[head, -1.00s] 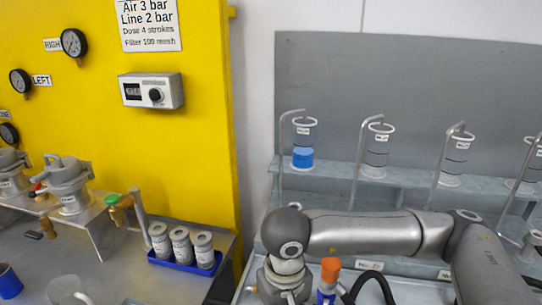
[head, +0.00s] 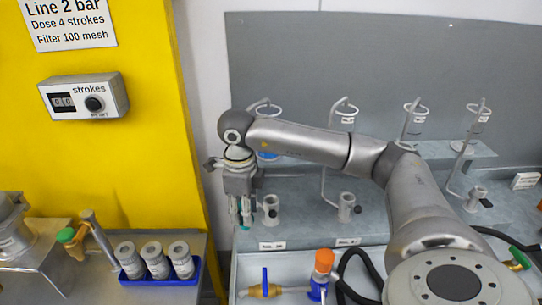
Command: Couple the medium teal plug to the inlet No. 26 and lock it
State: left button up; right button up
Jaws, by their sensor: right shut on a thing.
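My right gripper (head: 242,222) points down at the left end of the grey rig, with its arm coming in from the right. It is shut on a small teal piece, which I take to be the medium teal plug (head: 244,211); the fingers hide most of it. Just right of the fingers stands a grey upright inlet (head: 270,208) with a dark knob on its side. A white label (head: 272,246) below it looks like No. 26, but is blurred. I cannot tell whether plug and inlet touch. My left gripper is out of view.
More grey inlets (head: 346,206) stand to the right, below clear cylinders on hooked pipes. In front are a brass valve with a blue handle (head: 265,284), an orange-capped fitting (head: 323,262) and black hoses. A blue tray (head: 197,270) with grey canisters stands left.

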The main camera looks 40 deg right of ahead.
jog(key=w+d+r+m+p, duration=0.1)
jog(key=d+r+m+p, duration=0.15)
jog(key=d+m, duration=0.55)
jog(key=w+d+r+m+p, duration=0.2)
jog(key=d+r+m, duration=0.15)
jog(key=m, duration=0.75)
pick_arm(q)
jog(key=b, duration=0.2)
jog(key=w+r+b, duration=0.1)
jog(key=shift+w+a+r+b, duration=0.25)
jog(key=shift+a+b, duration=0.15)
pick_arm(e)
jog(key=shift+m, duration=0.4)
notch_tip(320, 180, down, 4)
jog(key=shift+s+f, duration=0.1)
jog(key=shift+f, duration=0.05)
jog(key=shift+a+f, duration=0.1)
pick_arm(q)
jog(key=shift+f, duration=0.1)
pick_arm(e)
jog(key=shift+f, duration=0.2)
jog(key=shift+f, duration=0.1)
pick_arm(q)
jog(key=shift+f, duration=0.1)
pick_arm(e)
jog(key=shift+f, duration=0.15)
